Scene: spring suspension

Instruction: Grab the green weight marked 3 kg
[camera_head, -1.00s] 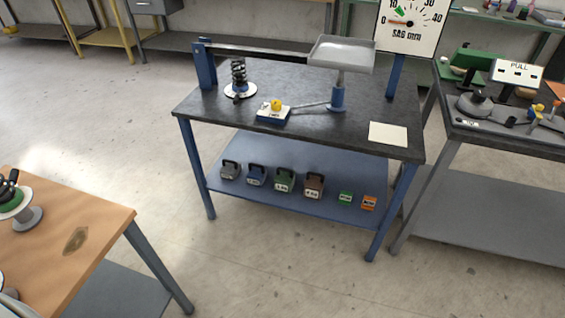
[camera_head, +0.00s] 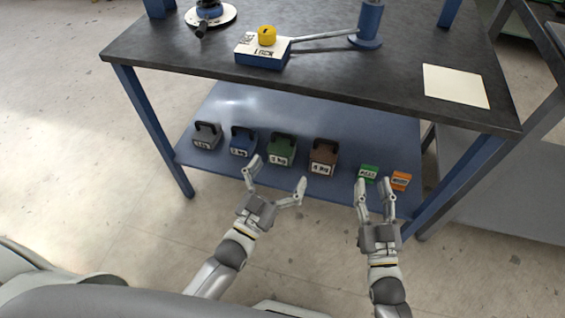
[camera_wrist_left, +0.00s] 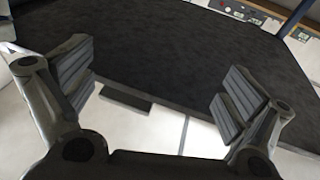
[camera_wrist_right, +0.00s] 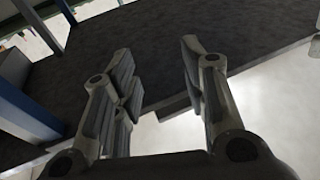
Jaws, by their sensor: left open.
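The green weight (camera_head: 281,150) with a dark handle and a white label stands on the blue lower shelf, between a blue weight (camera_head: 242,142) and a brown weight (camera_head: 323,157). Its label looks like 3 kg. My left gripper (camera_head: 275,180) is open and empty, just in front of the green weight in the head view. The left wrist view shows its two fingers (camera_wrist_left: 155,85) wide apart. My right gripper (camera_head: 376,192) is open and empty, near the small green block. The right wrist view shows its fingers (camera_wrist_right: 160,75) apart. Neither wrist view shows the weight.
A small green block (camera_head: 368,172) and an orange block (camera_head: 400,180) stand right. The dark tabletop (camera_head: 330,80) overhangs the shelf. It carries a lock box (camera_head: 262,55) and paper (camera_head: 455,86). Table legs (camera_head: 150,130) flank the shelf.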

